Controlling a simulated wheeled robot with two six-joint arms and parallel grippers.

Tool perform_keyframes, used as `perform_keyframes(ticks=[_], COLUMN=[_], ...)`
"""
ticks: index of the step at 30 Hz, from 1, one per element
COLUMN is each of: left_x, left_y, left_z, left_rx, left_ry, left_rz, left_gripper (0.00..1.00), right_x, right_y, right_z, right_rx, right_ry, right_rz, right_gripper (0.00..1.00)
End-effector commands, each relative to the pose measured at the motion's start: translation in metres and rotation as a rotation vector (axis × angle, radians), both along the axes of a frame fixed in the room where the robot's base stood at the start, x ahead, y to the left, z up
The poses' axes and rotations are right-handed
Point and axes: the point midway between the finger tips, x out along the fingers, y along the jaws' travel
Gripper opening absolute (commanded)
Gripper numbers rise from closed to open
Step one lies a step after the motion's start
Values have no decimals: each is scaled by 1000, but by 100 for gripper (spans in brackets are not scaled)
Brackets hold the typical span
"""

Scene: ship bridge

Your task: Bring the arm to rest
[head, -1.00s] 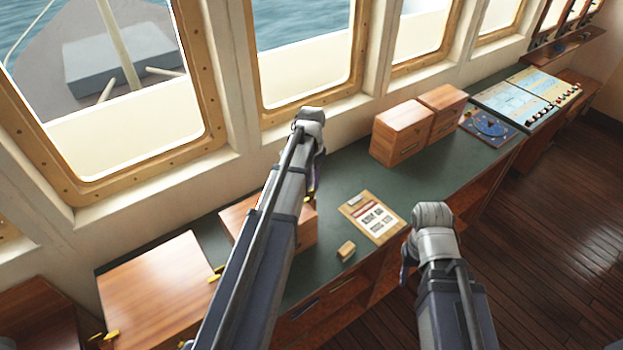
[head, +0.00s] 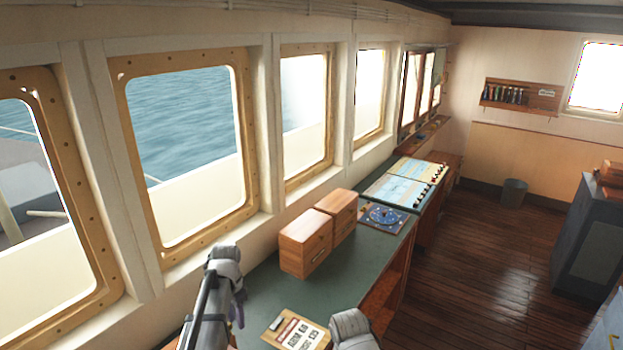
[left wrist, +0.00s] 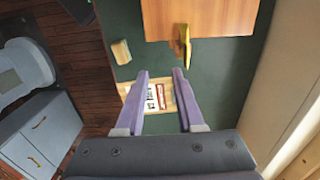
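My left arm (head: 208,315) reaches over the green counter in the head view, with a sliver of purple finger beside its wrist. In the left wrist view my left gripper (left wrist: 160,73) is open, its two purple fingers apart with nothing between the tips. The fingers show over a clipboard (left wrist: 158,97), and I cannot tell the height of the gap. My right arm (head: 352,328) shows only its rounded grey wrist part at the bottom edge of the head view, right of the clipboard (head: 296,331). The right gripper's fingers are hidden.
Two wooden boxes (head: 306,244) stand on the counter (head: 262,287) by the windows. Beyond them are a blue dial panel (head: 384,217) and a chart panel (head: 400,184). A small tan block (left wrist: 121,51) lies near a wooden box (left wrist: 200,18). The floor (head: 470,260) at right is open.

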Motion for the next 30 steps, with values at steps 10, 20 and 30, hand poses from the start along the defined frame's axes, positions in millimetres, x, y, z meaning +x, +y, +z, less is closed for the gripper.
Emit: perform_keyframes(ticks=[10,20,30], left_x=[-124,-186,-188], left_y=[-152,-197,-200], left_z=[-130,-172,-171], left_rx=[64,101,103], left_ry=[16,6,5], left_rz=[108,181,190], left_gripper=[37,37,37], right_x=[1,1,1], right_y=[0,0,0], right_z=[-130,-174,-173], right_rx=[-1,-2,-2], right_ry=[-2,-3,-2], right_rz=[9,16,15], right_gripper=[50,50,50])
